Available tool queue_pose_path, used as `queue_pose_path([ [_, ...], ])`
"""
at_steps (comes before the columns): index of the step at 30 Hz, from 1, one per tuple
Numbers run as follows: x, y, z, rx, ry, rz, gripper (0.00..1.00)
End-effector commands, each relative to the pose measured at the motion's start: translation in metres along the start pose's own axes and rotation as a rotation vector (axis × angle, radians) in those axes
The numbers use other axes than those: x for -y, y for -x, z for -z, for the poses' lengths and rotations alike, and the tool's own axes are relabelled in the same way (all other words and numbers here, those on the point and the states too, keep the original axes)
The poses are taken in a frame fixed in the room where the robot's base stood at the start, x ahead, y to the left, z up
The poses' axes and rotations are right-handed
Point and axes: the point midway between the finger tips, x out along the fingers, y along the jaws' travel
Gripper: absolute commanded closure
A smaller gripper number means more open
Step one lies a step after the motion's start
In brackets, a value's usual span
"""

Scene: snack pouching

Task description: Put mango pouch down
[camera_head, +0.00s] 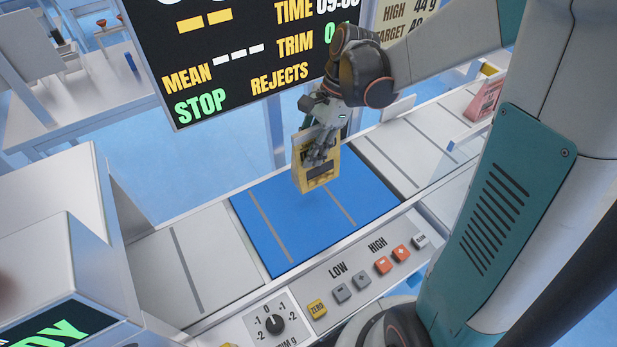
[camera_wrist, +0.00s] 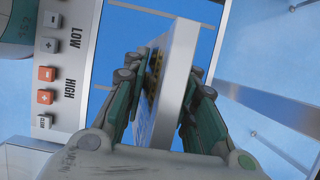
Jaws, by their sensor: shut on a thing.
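The mango pouch (camera_head: 312,172) is a yellow, flat pouch with a dark label, held upright above the blue belt section (camera_head: 285,240). My gripper (camera_head: 322,152) is shut on it from above, with fingers on both faces. In the wrist view the pouch (camera_wrist: 177,85) shows edge-on as a pale strip between the two green-grey fingers of my gripper (camera_wrist: 158,95). Whether its lower edge touches the blue surface is hard to tell. Part of its front is hidden by the fingers.
A control panel (camera_head: 350,283) with buttons and a dial runs along the belt's near edge. A dark display (camera_head: 245,55) stands behind. A pink pouch (camera_head: 484,100) lies farther right on the grey conveyor (camera_head: 400,155). The blue section around the held pouch is clear.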

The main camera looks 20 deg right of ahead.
Motion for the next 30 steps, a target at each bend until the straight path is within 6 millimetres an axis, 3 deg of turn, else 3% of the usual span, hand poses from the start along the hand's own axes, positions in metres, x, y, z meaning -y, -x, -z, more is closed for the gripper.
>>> queue_pose_path([
  [1, 0.0, -0.015, 0.007, 0.0, 0.0, 0.0, 0.99],
  [6, 0.0, -0.043, 0.018, 0.0, 0.0, 0.0, 0.99],
  [14, 0.0, -0.058, 0.025, 0.0, 0.001, 0.0, 0.99],
  [21, 0.001, -0.089, 0.038, 0.0, 0.001, 0.0, 0.99],
  [30, 0.0, -0.092, 0.039, 0.0, 0.001, 0.0, 0.99],
])
